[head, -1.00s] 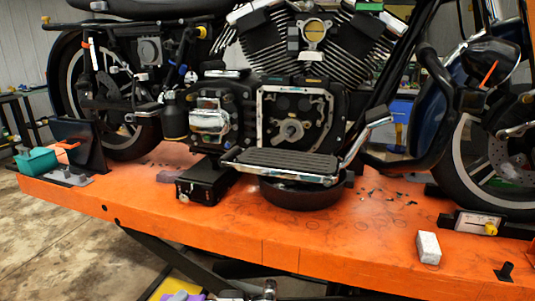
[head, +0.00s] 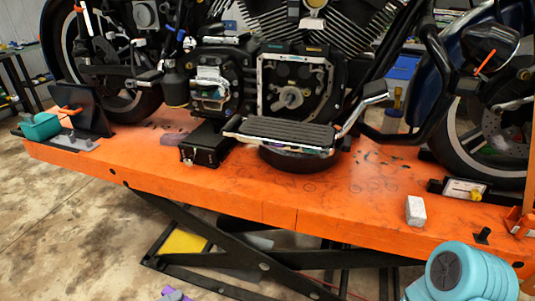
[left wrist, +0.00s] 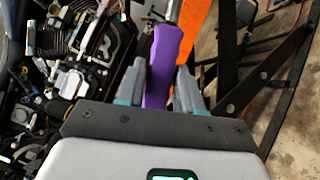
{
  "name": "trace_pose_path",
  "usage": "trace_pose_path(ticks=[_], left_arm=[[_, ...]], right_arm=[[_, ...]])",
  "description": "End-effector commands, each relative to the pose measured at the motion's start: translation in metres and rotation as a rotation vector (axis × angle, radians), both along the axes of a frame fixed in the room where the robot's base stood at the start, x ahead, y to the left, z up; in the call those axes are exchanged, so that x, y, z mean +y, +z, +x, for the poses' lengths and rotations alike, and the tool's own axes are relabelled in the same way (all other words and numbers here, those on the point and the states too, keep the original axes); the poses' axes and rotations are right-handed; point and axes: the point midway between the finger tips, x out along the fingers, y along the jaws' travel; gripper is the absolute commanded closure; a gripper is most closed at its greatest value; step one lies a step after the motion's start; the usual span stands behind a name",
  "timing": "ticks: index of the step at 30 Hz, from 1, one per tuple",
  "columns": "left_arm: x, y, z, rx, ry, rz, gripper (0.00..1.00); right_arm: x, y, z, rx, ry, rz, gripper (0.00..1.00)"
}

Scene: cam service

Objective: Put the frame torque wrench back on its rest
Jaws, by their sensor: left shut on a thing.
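In the left wrist view, my left gripper (left wrist: 173,88) is shut on the purple handle of the torque wrench (left wrist: 160,68). A bit of its silver shaft shows at the top edge; the rest of the wrench is out of that view. In the head view, a small purple piece (head: 173,295) shows at the bottom edge; I cannot tell if it is the same handle. My right gripper is not in view. I cannot make out for sure which thing is the rest; an orange bracket (head: 519,222) stands at the lift's right end.
A motorcycle stands on the orange lift table (head: 265,205). On the table are a black box (head: 207,145), a round black pan (head: 298,160), a white block (head: 415,211), a gauge (head: 464,190) and a black peg (head: 482,236).

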Motion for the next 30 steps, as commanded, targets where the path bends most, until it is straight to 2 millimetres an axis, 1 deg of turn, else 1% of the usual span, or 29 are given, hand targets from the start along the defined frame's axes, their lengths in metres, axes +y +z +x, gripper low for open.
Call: trace_pose_path(ticks=[30], left_arm=[[0.032, 0.001, -0.057, 0.0, 0.001, -0.002, 1.0]], right_arm=[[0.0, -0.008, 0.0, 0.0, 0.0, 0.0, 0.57]])
